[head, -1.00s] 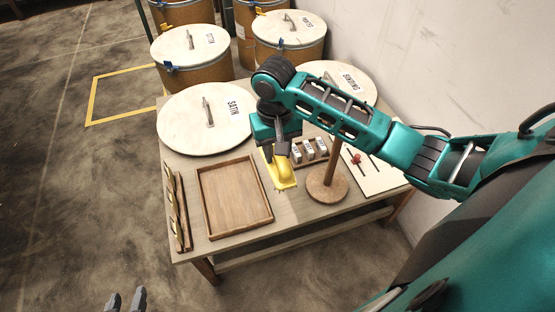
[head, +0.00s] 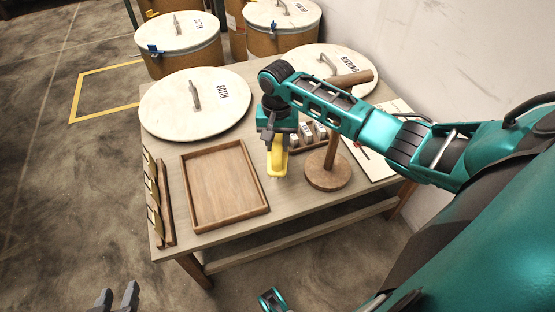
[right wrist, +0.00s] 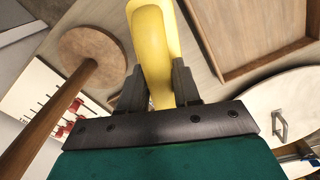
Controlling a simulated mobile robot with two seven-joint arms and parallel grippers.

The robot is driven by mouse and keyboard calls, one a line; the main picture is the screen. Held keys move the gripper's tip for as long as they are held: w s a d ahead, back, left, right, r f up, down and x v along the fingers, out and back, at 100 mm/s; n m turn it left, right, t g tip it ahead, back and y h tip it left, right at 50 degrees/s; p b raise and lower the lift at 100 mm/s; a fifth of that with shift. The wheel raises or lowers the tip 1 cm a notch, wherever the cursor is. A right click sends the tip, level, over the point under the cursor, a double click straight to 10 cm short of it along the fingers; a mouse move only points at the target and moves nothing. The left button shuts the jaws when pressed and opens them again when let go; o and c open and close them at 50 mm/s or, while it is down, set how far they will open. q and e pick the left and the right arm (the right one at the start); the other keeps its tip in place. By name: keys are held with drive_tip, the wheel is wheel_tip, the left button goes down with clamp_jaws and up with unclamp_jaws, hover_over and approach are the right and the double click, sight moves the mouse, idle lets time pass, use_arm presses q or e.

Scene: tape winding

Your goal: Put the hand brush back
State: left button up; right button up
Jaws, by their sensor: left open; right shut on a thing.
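The yellow hand brush (head: 278,163) is in my right gripper (head: 277,134), over the table between the wooden tray and the round-based wooden stand. In the right wrist view the smooth yellow brush (right wrist: 153,45) runs up between the two dark fingers of my right gripper (right wrist: 158,88), which are shut on it. Whether its lower end touches the table is hard to tell. My left gripper (head: 117,298) shows only its fingertips at the bottom edge of the head view, apart, empty and away from the table.
The wooden tray (head: 263,208) is empty. The wooden stand (head: 328,178) rises close to the right of the brush, with a crossbar on top. A rack of grey blocks (head: 308,134), a white board (head: 401,105), a slotted rack (head: 166,205) and round lids (head: 160,115) surround the work area.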

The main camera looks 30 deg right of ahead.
wheel_tip(320, 180, down, 8)
drive_tip(key=shift+r+b, duration=0.25)
drive_tip(key=shift+b, duration=0.95)
drive_tip(key=shift+r, duration=0.1)
drive_tip(key=o, duration=0.5)
drive_tip(key=shift+f, duration=0.2)
drive_tip(key=o, duration=0.4)
drive_tip(key=shift+o, duration=0.2)
